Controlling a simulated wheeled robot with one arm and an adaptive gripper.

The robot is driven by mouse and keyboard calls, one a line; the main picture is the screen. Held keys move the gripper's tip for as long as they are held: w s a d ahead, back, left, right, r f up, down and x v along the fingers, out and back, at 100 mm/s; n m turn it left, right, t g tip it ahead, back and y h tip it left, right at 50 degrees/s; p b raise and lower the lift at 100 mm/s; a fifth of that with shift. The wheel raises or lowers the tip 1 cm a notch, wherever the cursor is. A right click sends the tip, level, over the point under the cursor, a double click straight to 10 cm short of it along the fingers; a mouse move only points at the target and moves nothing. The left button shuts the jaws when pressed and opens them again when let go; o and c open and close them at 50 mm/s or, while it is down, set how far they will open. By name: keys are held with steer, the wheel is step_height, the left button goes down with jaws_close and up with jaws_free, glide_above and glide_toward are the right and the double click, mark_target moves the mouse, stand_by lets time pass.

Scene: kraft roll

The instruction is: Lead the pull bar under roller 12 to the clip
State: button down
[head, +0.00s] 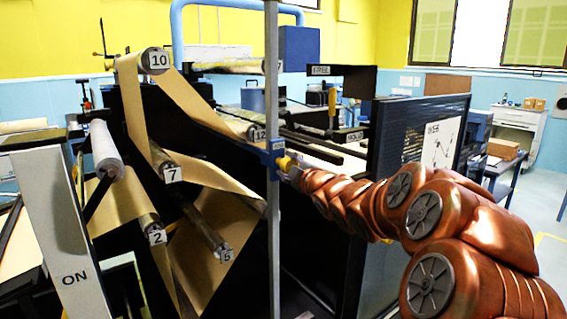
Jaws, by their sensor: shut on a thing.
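Roller 12 (259,133) shows its number plate just left of the upright post, at the middle of the head view. The brown kraft web (192,100) slopes down from roller 10 (158,60) toward roller 12. My gripper (283,163) is at the end of my copper arm, just right of and below roller 12. It is shut on the pull bar, but its fingers and the bar are mostly hidden behind the post and its blue block (272,155). I cannot make out the clip.
The grey post (273,230) stands close in front of my gripper. Rollers 7 (172,174), 2 (156,237) and 5 (225,254) carry web at left. A dark screen panel (415,140) stands behind my arm. A yellow-handled lever (332,105) stands between FREE and HOLD plates.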

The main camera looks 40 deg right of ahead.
steer(key=shift+d, duration=0.15)
steer(key=d+p, duration=0.3)
steer(key=d, duration=0.1)
steer(key=d+p, duration=0.3)
steer(key=d, duration=0.1)
steer(key=d+r+p, duration=0.1)
steer(key=d+p, duration=0.2)
steer(key=shift+s+d, duration=0.15)
steer(key=shift+d, duration=0.25)
steer(key=shift+f, duration=0.1)
steer(key=shift+c, duration=0.7)
jaws_free()
